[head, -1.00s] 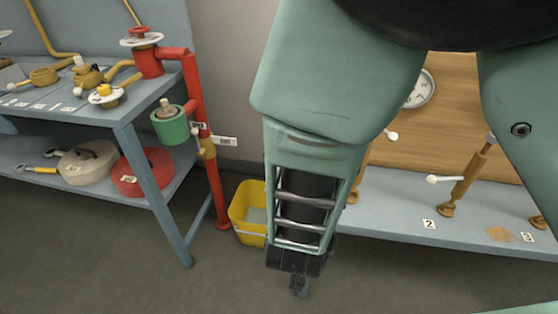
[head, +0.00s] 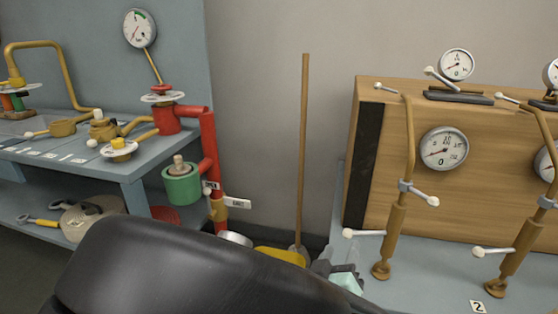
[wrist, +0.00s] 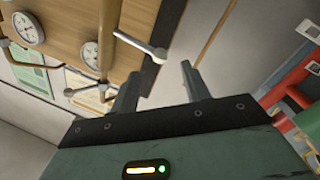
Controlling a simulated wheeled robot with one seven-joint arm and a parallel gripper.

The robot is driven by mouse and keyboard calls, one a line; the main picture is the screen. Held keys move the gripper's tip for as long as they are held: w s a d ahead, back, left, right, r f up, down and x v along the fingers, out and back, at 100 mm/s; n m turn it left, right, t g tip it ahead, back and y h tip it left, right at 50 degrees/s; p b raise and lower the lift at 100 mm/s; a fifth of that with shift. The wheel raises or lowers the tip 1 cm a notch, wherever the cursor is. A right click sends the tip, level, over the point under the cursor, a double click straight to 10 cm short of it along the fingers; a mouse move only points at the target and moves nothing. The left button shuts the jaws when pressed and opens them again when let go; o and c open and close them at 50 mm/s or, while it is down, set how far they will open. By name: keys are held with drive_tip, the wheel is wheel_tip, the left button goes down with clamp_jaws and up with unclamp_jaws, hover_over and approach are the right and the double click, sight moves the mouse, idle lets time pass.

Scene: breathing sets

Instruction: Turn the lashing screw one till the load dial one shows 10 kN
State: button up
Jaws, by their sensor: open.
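Lashing screw one (head: 395,230) is the leftmost brown screw on the bench, standing slightly tilted before the wooden crate. White-knobbed levers stick out from it. A round white dial (head: 444,147), the load dial beside this screw, is on the crate front; its reading is too small to tell. In the wrist view, which is turned over, a screw (wrist: 105,40) with a white-ended lever (wrist: 140,44) shows beyond my gripper (wrist: 159,70). My gripper is open, with nothing between the fingers, and apart from the screw.
A second screw (head: 515,245) stands to the right near label 2. Another dial (head: 456,65) is on top of the crate (head: 395,140). A broom handle (head: 304,150) leans on the wall. A red pipe (head: 211,165) and a bench with valves are at left. My dark arm link covers the lower middle.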

sight(347, 235)
drive_tip(key=b+x, duration=0.2)
drive_tip(key=x, duration=0.7)
clamp_jaws()
drive_tip(key=shift+s+f, duration=0.1)
